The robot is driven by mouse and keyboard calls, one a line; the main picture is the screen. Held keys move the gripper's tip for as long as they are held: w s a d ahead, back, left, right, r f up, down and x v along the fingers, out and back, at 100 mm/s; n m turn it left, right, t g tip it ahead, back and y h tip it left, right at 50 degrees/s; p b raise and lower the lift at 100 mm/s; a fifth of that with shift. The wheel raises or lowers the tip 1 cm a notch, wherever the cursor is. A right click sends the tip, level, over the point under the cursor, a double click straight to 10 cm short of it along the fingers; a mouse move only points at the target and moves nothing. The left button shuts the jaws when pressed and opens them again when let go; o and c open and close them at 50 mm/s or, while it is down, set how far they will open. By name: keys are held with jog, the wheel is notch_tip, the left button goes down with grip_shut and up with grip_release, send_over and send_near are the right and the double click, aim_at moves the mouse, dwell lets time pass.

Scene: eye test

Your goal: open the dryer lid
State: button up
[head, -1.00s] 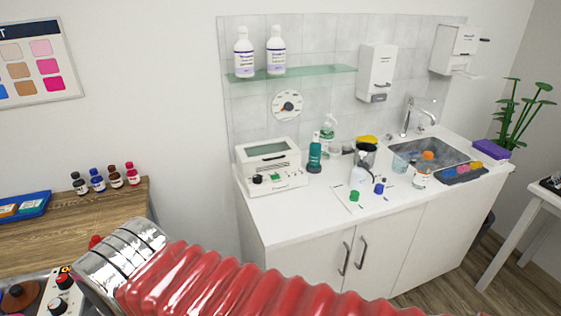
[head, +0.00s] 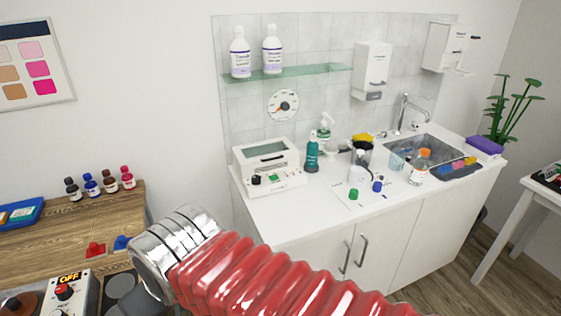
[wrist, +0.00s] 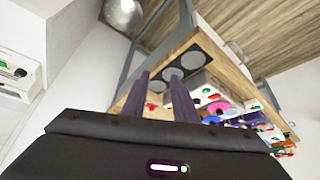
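The dryer is most likely the white box (head: 258,182) at the left end of the counter. Its windowed lid (head: 266,152) looks shut. Its front has a dark knob and a green button. In the wrist view, a white box with a dark knob (wrist: 20,72) at the left edge may be the same dryer; only part of it shows. My gripper (wrist: 160,80) shows two dark purple fingers standing apart with nothing between them. It is not touching the white box. In the head view my gripper is not visible.
My red ribbed arm sleeve crosses the lower head view. A wooden table (head: 60,240) with several small bottles stands at left.

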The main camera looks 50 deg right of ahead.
jog(key=w+d+n+t+h, duration=0.1)
jog(key=w+d+h, duration=0.1)
jog(key=w+d, duration=0.5)
jog(key=w+d+r+n+t+h, duration=0.1)
jog(key=w+d+n+h, duration=0.15)
jog(key=d, duration=0.95)
jog(key=w+d+t+h, duration=0.2)
jog(key=w+d, duration=0.4)
jog(key=d, duration=0.3)
jog(key=s+d+f+n+t, duration=0.2)
jog(key=s+d+f+n, duration=0.1)
jog(key=d, duration=0.9)
jog(key=s+d+f+n+t+h, duration=0.1)
jog(key=s+d+f+n, duration=0.2)
jog(key=d, duration=0.9)
jog(key=shift+s+d+f+n+t, duration=0.25)
jog(key=shift+f+n+t, duration=0.15)
jog(key=shift+f+n, duration=0.6)
jog(key=shift+w+r+h, duration=0.1)
jog(key=shift+r+h, duration=0.1)
jog(key=shift+h, duration=0.05)
jog(key=x, duration=1.3)
jog(key=shift+w+d+f, duration=0.15)
jog(key=shift+w+d, duration=0.05)
jog(key=shift+w, duration=0.15)
